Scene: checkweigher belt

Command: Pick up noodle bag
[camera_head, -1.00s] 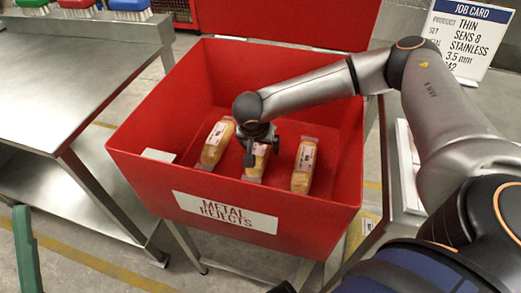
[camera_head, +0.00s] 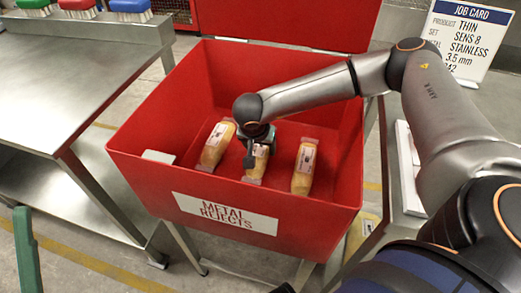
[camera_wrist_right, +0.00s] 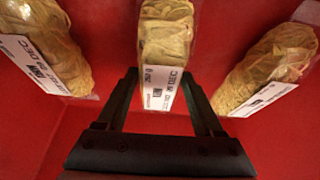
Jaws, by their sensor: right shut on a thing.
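Three noodle bags lie in a red bin (camera_head: 330,203) in the head view: a left one (camera_head: 214,147), a middle one (camera_head: 259,164) and a right one (camera_head: 304,168). They are clear bags of yellow noodles with white labels. My right gripper (camera_head: 250,161) reaches down into the bin, shut on the middle bag. In the right wrist view, its two fingers (camera_wrist_right: 160,80) stand either side of the middle bag's label end (camera_wrist_right: 165,45). The left bag (camera_wrist_right: 45,40) and right bag (camera_wrist_right: 268,70) lie outside the fingers. My left gripper is not in view.
The bin's walls surround the bags, and its front carries a "METAL REJECTS" label (camera_head: 225,213). A small white block (camera_head: 158,156) sits inside at the left. A steel table (camera_head: 60,90) with brushes stands left. A job card (camera_head: 468,38) stands at the back right.

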